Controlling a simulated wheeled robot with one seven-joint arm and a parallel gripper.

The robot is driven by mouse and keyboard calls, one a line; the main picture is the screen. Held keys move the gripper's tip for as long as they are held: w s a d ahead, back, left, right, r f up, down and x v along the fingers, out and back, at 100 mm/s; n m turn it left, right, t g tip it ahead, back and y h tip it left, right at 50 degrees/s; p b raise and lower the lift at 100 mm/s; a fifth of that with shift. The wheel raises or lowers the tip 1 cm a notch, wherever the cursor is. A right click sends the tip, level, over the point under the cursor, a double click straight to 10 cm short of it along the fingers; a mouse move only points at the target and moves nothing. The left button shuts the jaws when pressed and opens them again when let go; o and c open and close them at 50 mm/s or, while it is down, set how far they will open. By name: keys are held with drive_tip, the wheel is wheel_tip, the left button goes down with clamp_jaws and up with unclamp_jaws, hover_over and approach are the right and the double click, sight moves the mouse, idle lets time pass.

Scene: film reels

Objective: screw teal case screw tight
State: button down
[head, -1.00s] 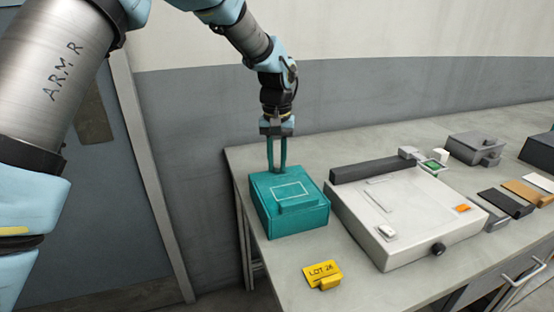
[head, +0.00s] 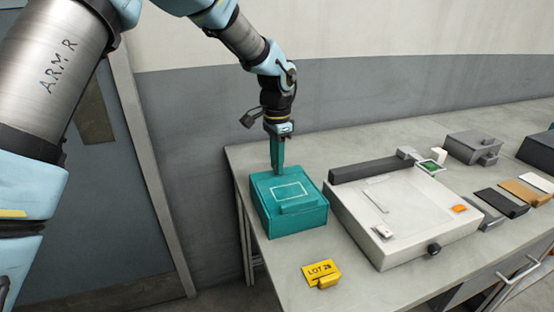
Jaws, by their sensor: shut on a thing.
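The teal case (head: 297,221) sits closed on the left end of the bench, with a pale outlined rectangle on its lid. My gripper (head: 277,172) points straight down at the back left part of the lid. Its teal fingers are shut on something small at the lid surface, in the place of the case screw. The screw itself is hidden by the fingertips, so I cannot tell how deep it sits.
A yellow lot tag (head: 322,273) lies in front of the case. A large pale device (head: 405,215) with a dark bar stands close on the right. Grey blocks (head: 473,147) and flat coloured pieces (head: 528,193) lie farther right. A wall runs behind the bench.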

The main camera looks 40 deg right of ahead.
drive_tip(key=m+p, duration=0.1)
drive_tip(key=m, duration=0.4)
drive_tip(key=shift+m+p, duration=0.3)
drive_tip(key=m+p, duration=0.1)
drive_tip(key=m, duration=0.4)
drive_tip(key=shift+p, duration=0.3)
drive_tip(key=c, duration=0.7)
unclamp_jaws()
wheel_tip(320, 180, up, 11)
drive_tip(key=b, duration=0.2)
drive_tip(key=shift+f+b, duration=0.1)
drive_tip(key=shift+b, duration=0.25)
